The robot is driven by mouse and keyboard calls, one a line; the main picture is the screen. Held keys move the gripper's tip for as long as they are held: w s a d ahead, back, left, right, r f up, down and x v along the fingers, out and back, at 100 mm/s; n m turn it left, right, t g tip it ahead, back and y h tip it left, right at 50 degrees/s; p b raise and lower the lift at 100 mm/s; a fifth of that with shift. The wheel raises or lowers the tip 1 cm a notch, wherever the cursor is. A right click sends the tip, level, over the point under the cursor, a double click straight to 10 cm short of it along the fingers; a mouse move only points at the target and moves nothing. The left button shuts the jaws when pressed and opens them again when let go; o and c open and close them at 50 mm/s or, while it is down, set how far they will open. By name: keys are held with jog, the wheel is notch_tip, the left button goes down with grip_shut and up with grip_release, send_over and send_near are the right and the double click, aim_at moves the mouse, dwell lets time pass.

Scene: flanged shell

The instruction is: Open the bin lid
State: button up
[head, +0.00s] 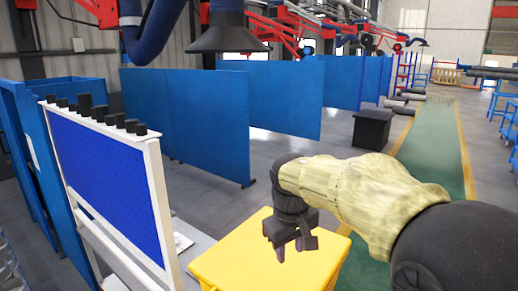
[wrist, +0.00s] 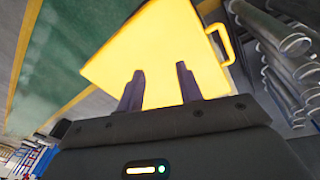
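The yellow bin (head: 228,262) stands at the bottom middle of the head view, cut off by the lower edge. Its flat yellow top looks closed. In the wrist view the yellow bin (wrist: 155,40) lies beyond my fingers, with a yellow loop handle (wrist: 228,46) on its right edge. My gripper (head: 290,250) points down over the bin's top in the head view. In the wrist view the two dark fingers of my gripper (wrist: 160,70) are apart with nothing between them. I cannot tell how far the fingertips are from the bin.
A blue pegboard stand (head: 110,180) with black cylinders on top is left of the bin. Blue partition panels (head: 205,115) stand behind. A dark box (head: 373,130) stands on the floor beside a green walkway (head: 435,150). Pipes (wrist: 285,40) show at right in the wrist view.

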jog(key=s+d+f+m, duration=0.35)
jog(key=s+f, duration=0.25)
jog(key=f, duration=0.2)
jog(key=s+d+f+m, duration=0.2)
jog(key=s+d+f, duration=0.3)
jog(key=s+f, duration=0.25)
notch_tip(320, 180, down, 18)
jog(key=b, duration=1.7)
jog(key=shift+w+y, duration=0.3)
jog(key=shift+m, duration=0.25)
